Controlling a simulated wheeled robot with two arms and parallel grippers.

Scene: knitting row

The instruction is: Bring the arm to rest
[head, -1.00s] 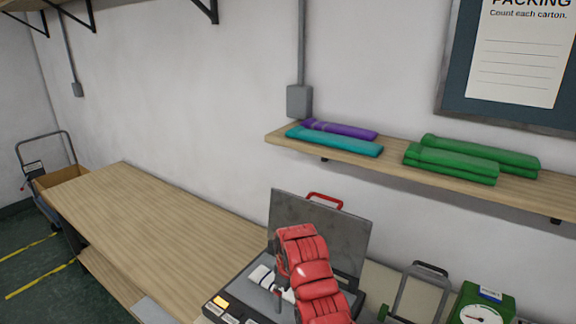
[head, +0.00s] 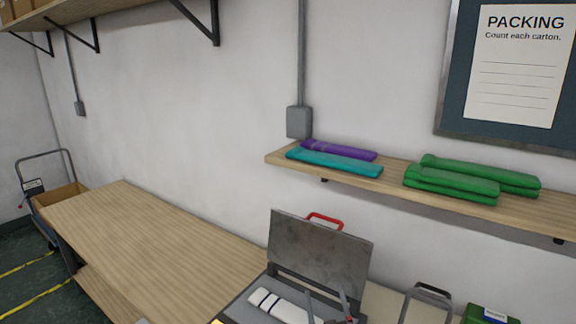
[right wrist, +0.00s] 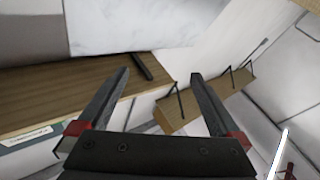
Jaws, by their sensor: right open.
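My right gripper shows at the bottom of the head view (head: 328,302) as two dark fingers with a little red, in front of the open grey case. In the right wrist view my right gripper (right wrist: 160,76) has its two dark fingers wide apart with nothing between them. My left gripper is not in view. The rest of my right arm is below the edge of the head view.
The grey case (head: 318,252) has its lid up, and a white roll with dark bands (head: 278,305) lies in it. The bench (head: 150,235) is bare on the left. Purple (head: 340,151), teal (head: 335,162) and green bundles (head: 455,180) lie on the wall shelf (head: 390,177).

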